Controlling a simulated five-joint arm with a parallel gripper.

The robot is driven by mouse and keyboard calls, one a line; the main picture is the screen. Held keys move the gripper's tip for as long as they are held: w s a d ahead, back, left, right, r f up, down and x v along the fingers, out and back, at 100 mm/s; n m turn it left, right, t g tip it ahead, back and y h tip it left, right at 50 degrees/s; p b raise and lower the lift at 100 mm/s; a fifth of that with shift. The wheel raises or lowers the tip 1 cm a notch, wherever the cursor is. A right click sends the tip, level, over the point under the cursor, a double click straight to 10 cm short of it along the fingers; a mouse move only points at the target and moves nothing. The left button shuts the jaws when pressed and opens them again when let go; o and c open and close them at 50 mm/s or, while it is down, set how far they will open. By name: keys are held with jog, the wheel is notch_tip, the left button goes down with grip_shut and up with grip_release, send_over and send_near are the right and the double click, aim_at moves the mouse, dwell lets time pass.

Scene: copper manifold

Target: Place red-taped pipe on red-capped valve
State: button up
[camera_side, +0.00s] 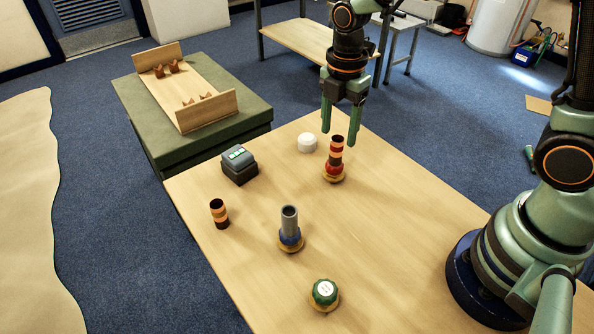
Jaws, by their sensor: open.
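The red-taped pipe (336,153) is a short dark copper tube with red and lighter orange bands. It stands upright on the red-capped valve (334,171), which has a round wooden base on the table. My gripper (339,141) points straight down above the valve with its two green fingers apart. The fingertips are around the height of the pipe's top in the picture, one to each side of it. I cannot tell from this view whether they touch the pipe. The pipe's lower end meets the red cap, and its exact seating is hidden.
A grey pipe (289,219) stands on a blue valve (290,238). A green valve (325,290) has a white top. An orange-banded pipe (219,213), a dark box (239,167) and a white cylinder (307,143) share the table. A wooden rack (210,112) sits on a green block.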

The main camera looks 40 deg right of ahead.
aim_at(337, 138)
notch_tip(337, 138, up, 8)
jog(key=f, duration=0.1)
jog(key=s+d+r+m+t, duration=0.2)
jog(key=s+d+r+m, duration=0.1)
jog(key=m, duration=0.7)
jog(key=s+d+r+m+t, duration=0.3)
jog(key=s+m, duration=0.2)
jog(key=m, duration=0.5)
jog(key=shift+s+r+t, duration=0.2)
jog(key=shift+s+t, duration=0.05)
jog(key=shift+t, duration=0.05)
